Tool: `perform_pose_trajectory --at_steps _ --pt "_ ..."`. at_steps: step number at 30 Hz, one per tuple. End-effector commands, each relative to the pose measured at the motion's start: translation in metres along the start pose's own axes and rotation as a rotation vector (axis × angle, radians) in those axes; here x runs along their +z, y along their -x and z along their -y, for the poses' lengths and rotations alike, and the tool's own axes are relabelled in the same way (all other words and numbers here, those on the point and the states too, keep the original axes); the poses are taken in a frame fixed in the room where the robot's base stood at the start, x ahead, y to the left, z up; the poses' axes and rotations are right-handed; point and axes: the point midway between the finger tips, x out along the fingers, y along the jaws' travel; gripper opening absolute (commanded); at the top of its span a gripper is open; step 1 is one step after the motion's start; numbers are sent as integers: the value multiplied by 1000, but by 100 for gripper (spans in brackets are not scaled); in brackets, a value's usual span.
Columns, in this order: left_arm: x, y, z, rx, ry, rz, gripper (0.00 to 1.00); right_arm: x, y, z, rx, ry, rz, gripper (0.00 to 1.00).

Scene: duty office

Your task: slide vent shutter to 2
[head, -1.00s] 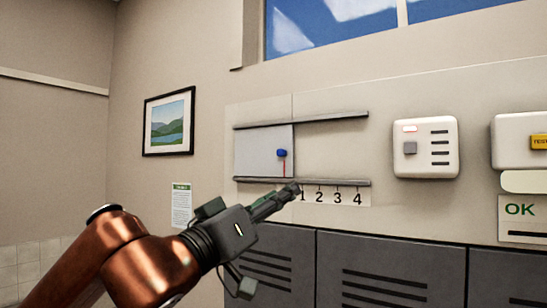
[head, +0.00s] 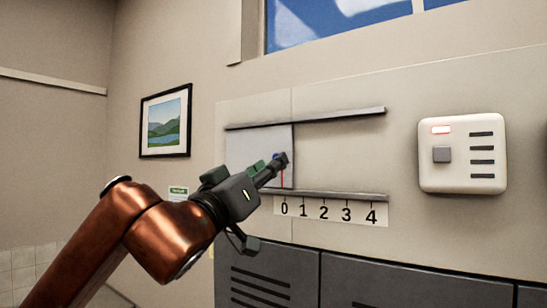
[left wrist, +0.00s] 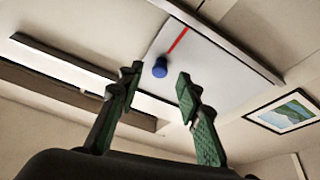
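The vent shutter (head: 248,148) is a pale grey panel at the left end between an upper rail (head: 325,117) and a lower rail (head: 345,196). Its red pointer line (head: 282,179) stands at about 0 on the number strip (head: 334,211), which runs 0 to 4. My left gripper (head: 279,159) is in front of the shutter's blue knob and mostly hides it in the head view. In the left wrist view the open fingers (left wrist: 158,88) stand on either side of the blue knob (left wrist: 160,68), which lies just beyond the tips, apparently not gripped. My right gripper is not in view.
A white box (head: 463,153) with a grey button and a lit red lamp is on the wall at right. Grey louvred cabinets (head: 275,275) stand below the strip. A framed picture (head: 166,121) hangs at left. The wall between the rails right of the shutter is clear.

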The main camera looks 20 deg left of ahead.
Motion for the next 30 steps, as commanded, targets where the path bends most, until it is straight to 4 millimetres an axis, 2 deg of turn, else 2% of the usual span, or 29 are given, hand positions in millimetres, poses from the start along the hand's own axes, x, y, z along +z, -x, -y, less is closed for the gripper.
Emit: perform_pose_trajectory --at_steps 1,6,11,15,24,30 --pt "-1 -8 -1 0 1 3 33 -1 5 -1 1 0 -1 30" --pt "0 -20 -2 3 2 1 33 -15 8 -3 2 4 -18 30" --pt "2 -22 -2 4 2 1 33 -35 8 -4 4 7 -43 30" --pt "2 -22 -2 4 2 2 32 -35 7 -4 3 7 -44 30" --pt "2 -22 -2 5 2 2 11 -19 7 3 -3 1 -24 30" --pt "2 -22 -2 4 2 2 0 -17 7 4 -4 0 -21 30"
